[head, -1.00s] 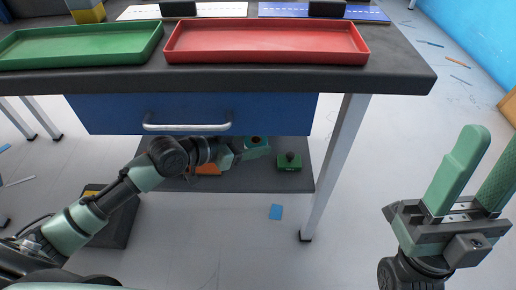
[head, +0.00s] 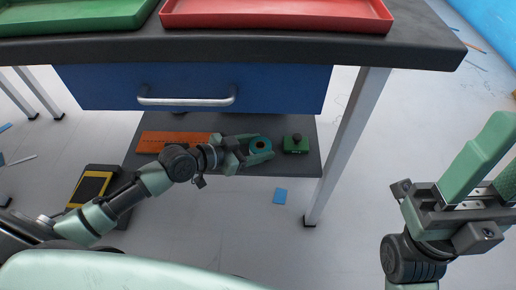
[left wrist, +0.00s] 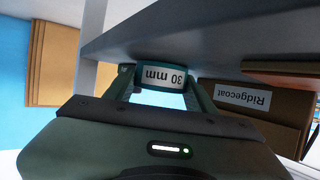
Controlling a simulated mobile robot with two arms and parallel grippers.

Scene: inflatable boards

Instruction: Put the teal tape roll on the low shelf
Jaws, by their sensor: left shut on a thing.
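The teal tape roll (head: 260,138) is between the fingers of my left gripper (head: 256,150), over the right part of the low shelf (head: 222,166) in the head view. In the left wrist view the roll (left wrist: 166,76) shows its "30 mm" label, and my left gripper (left wrist: 162,96) is shut on it. I cannot tell whether the roll touches the shelf. My right gripper (head: 493,172) is open and empty, at the right edge of the head view, away from the table.
An orange ruler-like piece (head: 172,139) lies on the shelf at left, and a green block with a dark knob (head: 295,144) stands just right of the roll. The blue drawer (head: 190,86) hangs above. A table leg (head: 345,147) stands to the right.

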